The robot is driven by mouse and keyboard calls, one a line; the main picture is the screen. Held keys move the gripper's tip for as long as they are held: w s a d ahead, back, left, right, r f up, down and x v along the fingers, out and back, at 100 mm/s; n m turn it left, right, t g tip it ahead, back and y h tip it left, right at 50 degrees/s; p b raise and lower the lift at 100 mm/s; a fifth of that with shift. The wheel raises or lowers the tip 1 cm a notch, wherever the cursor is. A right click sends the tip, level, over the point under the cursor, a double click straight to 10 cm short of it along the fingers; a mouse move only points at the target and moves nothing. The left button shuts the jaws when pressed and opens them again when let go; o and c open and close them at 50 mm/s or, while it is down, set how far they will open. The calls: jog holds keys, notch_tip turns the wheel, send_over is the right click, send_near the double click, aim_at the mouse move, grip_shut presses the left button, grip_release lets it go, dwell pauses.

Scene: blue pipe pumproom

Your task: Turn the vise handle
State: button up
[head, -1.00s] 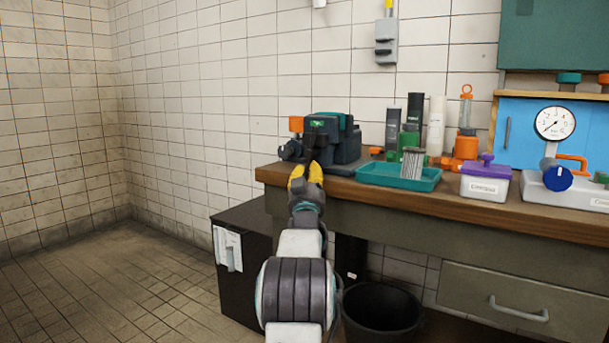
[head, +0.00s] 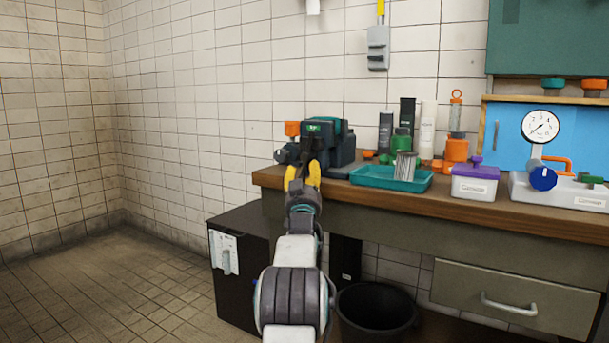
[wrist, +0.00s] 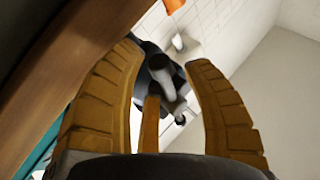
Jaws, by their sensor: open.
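The vise (head: 343,148) is dark with a green top and stands at the left end of the workbench. My gripper (head: 304,167) has yellow fingers and is in front of the vise, at the bench's front left corner. It also shows in the wrist view (wrist: 160,56), with its fingers spread apart and nothing gripped. Between and beyond the fingers is a dark vise part with a grey rounded bar (wrist: 160,72), apparently the handle. I cannot tell whether the fingers touch it. In the head view my gripper partly hides the vise's front.
The wooden bench top (head: 440,196) holds a teal tray (head: 370,180), a purple-lidded box (head: 474,184), several bottles and a pressure gauge (head: 541,127). A black bin (head: 375,308) and a dark cabinet (head: 250,232) stand below. The tiled floor at left is clear.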

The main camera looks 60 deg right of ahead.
jog(key=shift+f, duration=0.15)
jog(key=v, duration=1.1)
jog(key=shift+s+a, duration=0.2)
jog(key=shift+a, duration=0.2)
jog(key=shift+f, duration=0.15)
dwell(0.6)
jog(key=w+a+r+n+t+y+p, duration=0.1)
jog(key=w+a+r+n+y+p, duration=0.2)
jog(key=w+a+r+y+p, duration=0.35)
jog(key=w+a+r+n+t+y+p, duration=0.1)
jog(key=w+a+r+n+y+p, duration=0.15)
jog(key=w+a+p, duration=0.6)
jog(key=s+a+r+n+g+y+p, duration=0.15)
jog(key=a+y+p, duration=0.35)
jog(key=a, duration=0.5)
jog(key=s+a+r+n+y+p, duration=0.2)
jog(key=a+r+p, duration=0.1)
jog(key=a+p, duration=0.55)
jog(key=s+a+r+n+g+y+p, duration=0.2)
jog(key=s+a+n+g+p, duration=0.1)
jog(key=s+a+p, duration=0.4)
jog(key=s+a+r+n+g+y+p, duration=0.3)
jog(key=s+a+p, duration=0.3)
jog(key=s+a, duration=0.6)
jog(key=shift+a+r+g+p, duration=0.15)
jog(key=shift+a+g+p, duration=0.2)
jog(key=shift+g, duration=0.2)
